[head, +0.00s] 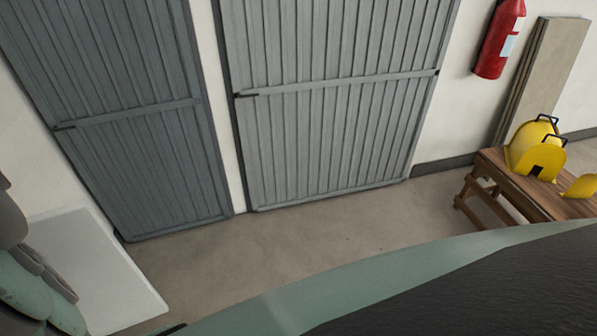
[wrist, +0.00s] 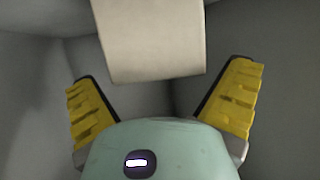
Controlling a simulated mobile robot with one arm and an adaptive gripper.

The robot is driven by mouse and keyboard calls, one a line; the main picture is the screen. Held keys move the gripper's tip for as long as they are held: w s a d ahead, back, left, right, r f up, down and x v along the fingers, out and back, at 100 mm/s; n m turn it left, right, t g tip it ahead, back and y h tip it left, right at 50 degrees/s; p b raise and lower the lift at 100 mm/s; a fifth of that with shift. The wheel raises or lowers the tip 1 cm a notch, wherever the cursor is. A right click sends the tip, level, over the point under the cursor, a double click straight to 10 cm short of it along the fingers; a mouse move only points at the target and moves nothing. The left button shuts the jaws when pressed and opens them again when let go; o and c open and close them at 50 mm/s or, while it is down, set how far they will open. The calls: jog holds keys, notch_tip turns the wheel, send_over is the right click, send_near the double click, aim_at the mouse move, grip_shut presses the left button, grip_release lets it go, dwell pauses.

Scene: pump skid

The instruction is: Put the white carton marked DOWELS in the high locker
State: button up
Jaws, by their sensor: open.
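In the wrist view my gripper (wrist: 165,100) is open, with its two yellow ridged fingers spread apart. A plain white box-like carton (wrist: 150,40) shows just beyond the fingertips, between them in the picture and apart from both fingers. No marking shows on its visible face, so I cannot read whether it says DOWELS. Pale grey walls and a corner surround the carton and gripper, like the inside of a compartment. The head view shows neither the carton nor my gripper, and I cannot identify the high locker there.
In the head view two grey slatted doors (head: 335,95) and (head: 120,110) are shut along the wall. A white panel (head: 95,270) is at lower left. Floor before the doors is clear.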

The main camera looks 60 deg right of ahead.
jog(key=shift+p+v, duration=0.3)
jog(key=shift+v, duration=2.45)
jog(key=b+v, duration=0.3)
jog(key=v, duration=0.3)
jog(key=shift+d, duration=0.15)
